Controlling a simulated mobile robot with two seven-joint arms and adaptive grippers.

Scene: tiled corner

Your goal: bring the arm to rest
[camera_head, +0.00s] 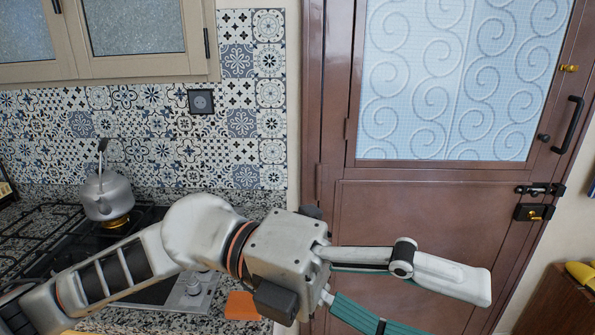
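My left arm comes in from the left edge and crosses the lower part of the view in front of the stove. My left gripper (442,313) points right, in front of the brown door. Its two fingers are spread apart, with only the door showing between them, so it is open and empty. The lower finger runs out of the bottom of the picture. My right gripper is not in view.
A metal kettle (107,196) stands on the black stove (40,235) behind my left arm. An orange item (242,306) lies on the speckled counter under the arm. The brown door (420,215) is closed. Yellow fruit (582,272) sits on a wooden cabinet (548,305) at right.

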